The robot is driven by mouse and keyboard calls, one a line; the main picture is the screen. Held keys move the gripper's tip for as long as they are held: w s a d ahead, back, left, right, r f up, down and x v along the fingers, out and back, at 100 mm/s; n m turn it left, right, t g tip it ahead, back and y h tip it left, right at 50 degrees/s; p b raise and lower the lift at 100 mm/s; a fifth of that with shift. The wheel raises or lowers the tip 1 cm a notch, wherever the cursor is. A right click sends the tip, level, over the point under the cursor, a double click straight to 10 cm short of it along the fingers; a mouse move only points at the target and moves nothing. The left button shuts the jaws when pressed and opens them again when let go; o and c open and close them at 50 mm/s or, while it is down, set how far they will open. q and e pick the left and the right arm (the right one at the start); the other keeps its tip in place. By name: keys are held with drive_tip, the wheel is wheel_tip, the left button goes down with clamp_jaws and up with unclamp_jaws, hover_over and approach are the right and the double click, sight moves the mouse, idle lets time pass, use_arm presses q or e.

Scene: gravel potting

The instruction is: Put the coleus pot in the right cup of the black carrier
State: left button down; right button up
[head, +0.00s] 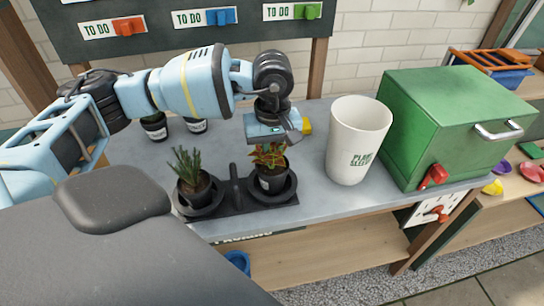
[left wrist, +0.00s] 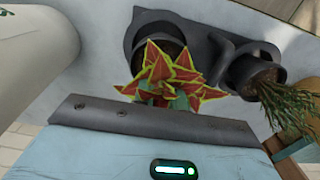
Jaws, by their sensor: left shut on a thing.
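The coleus pot (head: 270,183) is a small black pot with a pale label and red and yellow-green leaves. It stands upright at the right cup of the black carrier (head: 238,197), with the cup's rim around its lower part; I cannot tell whether it rests on the bottom. My left gripper (head: 273,141) is above it, pointing down, shut on it among the leaves. In the left wrist view the coleus leaves (left wrist: 168,76) cover the fingertips and most of the pot. A spiky green plant in a black pot (head: 193,188) sits in the left cup. My right gripper is out of view.
A tall white cup (head: 357,140) stands just right of the carrier, with a green box (head: 450,120) beyond it. Two small pots (head: 154,127) (head: 195,125) stand behind on the left. The table's front edge runs close to the carrier.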

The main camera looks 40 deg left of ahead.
use_arm(q)
drive_tip(key=shift+f, duration=0.75)
drive_tip(key=shift+f, duration=0.15)
drive_tip(key=c, duration=1.9)
unclamp_jaws()
drive_tip(key=shift+f, duration=0.1)
drive_tip(key=o, duration=0.5)
drive_tip(key=shift+c, duration=0.2)
wheel_tip(320, 180, up, 12)
drive_tip(key=shift+r, duration=0.25)
